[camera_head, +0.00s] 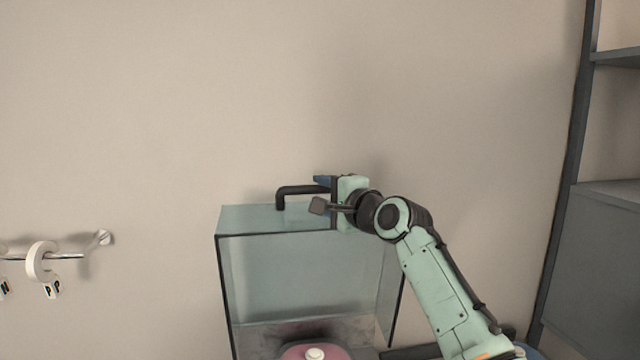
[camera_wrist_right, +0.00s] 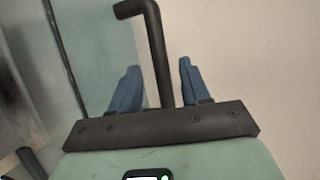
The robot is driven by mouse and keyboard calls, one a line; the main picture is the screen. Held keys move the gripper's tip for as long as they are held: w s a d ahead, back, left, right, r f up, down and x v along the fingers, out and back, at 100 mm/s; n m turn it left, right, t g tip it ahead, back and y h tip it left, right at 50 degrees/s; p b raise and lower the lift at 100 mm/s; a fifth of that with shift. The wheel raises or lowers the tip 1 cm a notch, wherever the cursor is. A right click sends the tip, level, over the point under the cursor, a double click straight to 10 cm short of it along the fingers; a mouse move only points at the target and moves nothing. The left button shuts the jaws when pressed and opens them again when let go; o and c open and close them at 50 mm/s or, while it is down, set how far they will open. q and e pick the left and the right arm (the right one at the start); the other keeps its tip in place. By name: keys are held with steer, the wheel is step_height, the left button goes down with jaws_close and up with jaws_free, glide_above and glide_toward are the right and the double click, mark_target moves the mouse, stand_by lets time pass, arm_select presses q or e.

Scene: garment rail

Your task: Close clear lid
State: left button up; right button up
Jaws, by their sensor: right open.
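The clear lid (camera_head: 255,217) is a pale teal glass panel at the top of a dark-edged glass case; whether it is fully down or raised is hard to tell. A black bent handle (camera_head: 293,190) stands up from it. My right gripper (camera_head: 319,193) is at the right end of this handle. In the right wrist view the handle (camera_wrist_right: 158,60) runs between the two blue fingers of my right gripper (camera_wrist_right: 159,72), which are open with gaps on both sides. My left gripper is not in view.
The glass case (camera_head: 222,285) stands against a beige wall. A rail with a white ring (camera_head: 41,261) is at left. A dark shelf unit (camera_head: 598,262) stands at right.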

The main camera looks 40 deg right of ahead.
steer(key=shift+w, duration=0.85)
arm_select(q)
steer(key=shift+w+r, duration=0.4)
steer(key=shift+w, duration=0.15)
arm_select(e)
steer(key=shift+s, duration=0.1)
